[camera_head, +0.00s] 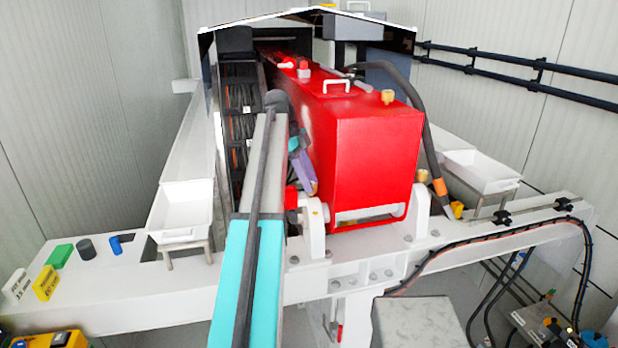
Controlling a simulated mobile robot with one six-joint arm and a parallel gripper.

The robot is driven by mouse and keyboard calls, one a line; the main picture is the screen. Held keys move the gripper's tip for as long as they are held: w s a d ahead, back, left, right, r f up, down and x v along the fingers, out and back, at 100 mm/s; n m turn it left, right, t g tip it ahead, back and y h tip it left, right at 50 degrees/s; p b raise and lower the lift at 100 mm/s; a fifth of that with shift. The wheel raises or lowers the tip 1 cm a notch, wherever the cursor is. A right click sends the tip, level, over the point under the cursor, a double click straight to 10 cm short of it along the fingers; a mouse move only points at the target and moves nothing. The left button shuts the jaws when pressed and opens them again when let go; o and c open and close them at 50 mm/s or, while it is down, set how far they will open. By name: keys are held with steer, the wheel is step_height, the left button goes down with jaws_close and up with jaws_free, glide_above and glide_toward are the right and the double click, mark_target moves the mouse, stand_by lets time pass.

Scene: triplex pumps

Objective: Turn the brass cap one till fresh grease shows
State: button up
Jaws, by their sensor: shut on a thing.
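My gripper (308,188) points down at the top of the left white bracket (314,236), at the front left corner of the red pump housing. Its jaws are shut on the brass cap there, which the jaws almost wholly hide. A second brass cap (424,176) sits upright on the right white bracket (418,212). Another brass-coloured cap (388,97) stands on top of the red housing (375,150). The gripped cap's rim is too hidden to show grease.
White trays stand left (182,207) and right (478,172) of the pump. A black hose (425,125) arches along the housing's right side. Green (60,256), grey and blue pieces and a yellow tag (46,282) are on the left beam. A red knob (291,197) is close beside my gripper.

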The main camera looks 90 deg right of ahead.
stand_by(0.3)
steer(key=o, duration=1)
steer(key=shift+o, duration=0.2)
steer(key=shift+f+n+h+b, duration=0.25)
steer(key=shift+n+b, duration=0.25)
steer(key=shift+b, duration=0.5)
